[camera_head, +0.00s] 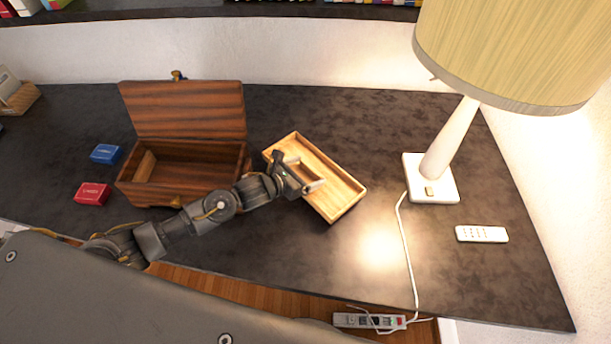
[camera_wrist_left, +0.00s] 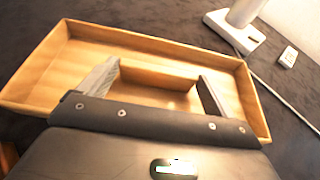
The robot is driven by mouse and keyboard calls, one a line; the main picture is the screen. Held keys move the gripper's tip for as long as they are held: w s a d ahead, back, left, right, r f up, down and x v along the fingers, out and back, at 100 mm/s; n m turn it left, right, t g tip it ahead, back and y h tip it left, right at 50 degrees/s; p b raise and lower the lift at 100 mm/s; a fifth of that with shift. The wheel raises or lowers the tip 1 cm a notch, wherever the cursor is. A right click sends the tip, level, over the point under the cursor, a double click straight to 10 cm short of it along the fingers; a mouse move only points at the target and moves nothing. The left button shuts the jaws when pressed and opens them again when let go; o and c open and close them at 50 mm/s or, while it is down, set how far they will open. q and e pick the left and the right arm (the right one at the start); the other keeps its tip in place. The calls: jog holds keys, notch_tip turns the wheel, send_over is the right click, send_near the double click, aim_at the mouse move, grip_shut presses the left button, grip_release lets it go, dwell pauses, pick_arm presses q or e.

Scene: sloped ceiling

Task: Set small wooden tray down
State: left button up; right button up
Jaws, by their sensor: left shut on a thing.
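The small wooden tray (camera_head: 343,188) is light wood, shallow and rectangular. It is over the dark desk, just right of the open wooden box (camera_head: 180,190), lying at a slant in the head view. My left gripper (camera_head: 308,178) reaches into it from the left and is shut on the tray. In the left wrist view the tray (camera_wrist_left: 40,75) spreads beyond my two fingers (camera_wrist_left: 160,78), with a wooden inner piece between them. I cannot tell whether the tray's underside touches the desk. My right gripper is not in view.
A lamp (camera_head: 440,160) with a white base and cord stands to the right, beside a white remote (camera_head: 481,234). A blue box (camera_head: 105,153) and a red box (camera_head: 92,193) lie left of the wooden box. The desk (camera_head: 290,245) is bare in front of the tray.

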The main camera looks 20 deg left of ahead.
aim_at(308, 176)
pick_arm(q)
jog(key=shift+w+f, duration=0.2)
jog(key=shift+f, duration=0.1)
notch_tip(308, 176, down, 2)
jog(key=shift+f, duration=0.4)
jog(key=shift+f, duration=0.15)
jog(key=o, duration=0.8)
